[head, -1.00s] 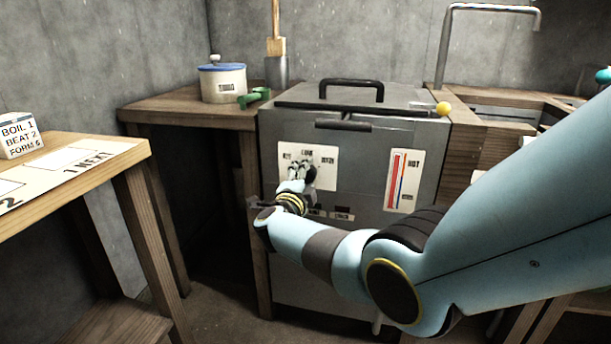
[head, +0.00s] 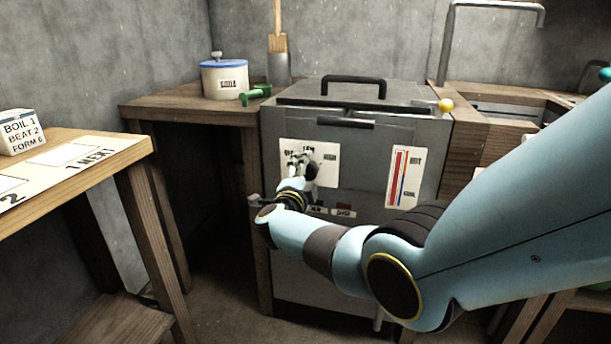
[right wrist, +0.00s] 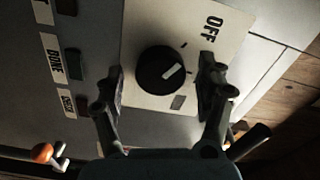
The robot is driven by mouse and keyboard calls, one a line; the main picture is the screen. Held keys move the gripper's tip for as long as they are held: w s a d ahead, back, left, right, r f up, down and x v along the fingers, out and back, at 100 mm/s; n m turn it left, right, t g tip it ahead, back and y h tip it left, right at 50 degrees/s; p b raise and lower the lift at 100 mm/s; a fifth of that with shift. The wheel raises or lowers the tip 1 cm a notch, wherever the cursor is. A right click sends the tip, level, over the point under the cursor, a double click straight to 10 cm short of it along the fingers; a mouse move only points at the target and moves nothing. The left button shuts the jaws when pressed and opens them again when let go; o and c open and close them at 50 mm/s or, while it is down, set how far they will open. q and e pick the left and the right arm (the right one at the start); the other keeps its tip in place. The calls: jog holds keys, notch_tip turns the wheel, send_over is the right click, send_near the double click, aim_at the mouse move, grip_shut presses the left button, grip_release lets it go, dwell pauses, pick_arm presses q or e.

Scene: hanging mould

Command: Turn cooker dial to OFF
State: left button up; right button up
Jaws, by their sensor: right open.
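The cooker dial (right wrist: 161,70) is a round black knob with a white pointer mark, on a pale panel in the right wrist view. The pointer aims right and slightly up there, not in line with the tick beside the OFF label (right wrist: 211,30). My right gripper (right wrist: 160,78) is open, with one finger on each side of the dial; contact cannot be told. In the head view the right gripper (head: 301,164) is in front of the label panel (head: 325,152) and hides much of the dial. My left gripper is not in view.
The grey cooker (head: 360,140) has a black lid handle and a red-blue gauge (head: 404,177) marked HOT and COOL. A blue-lidded pot (head: 224,80) and a green object (head: 255,95) stand on the left counter. A wooden table (head: 90,165) is at near left.

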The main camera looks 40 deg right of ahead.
jog(key=shift+s+a, duration=0.1)
jog(key=v, duration=1.1)
jog(key=shift+s+a, duration=0.25)
jog(key=shift+a, duration=0.05)
jog(key=s+a+f+n+g+y+p, duration=0.1)
jog(key=s+f+n+y+p, duration=0.35)
jog(key=s+f+n, duration=0.75)
jog(key=s+a+f+n+g+y+p, duration=0.1)
jog(key=s+f+n+y+p, duration=0.4)
jog(key=s+f, duration=1.15)
jog(key=s+f+n+g+y, duration=0.1)
jog(key=s+n+g, duration=0.3)
jog(key=s, duration=1.1)
jog(key=s+f+n+g+y, duration=0.2)
jog(key=s+f+n+g, duration=0.2)
jog(key=s, duration=1.1)
jog(key=shift+s+d+g, duration=0.2)
jog(key=shift+s+g, duration=0.1)
jog(key=shift+g, duration=0.4)
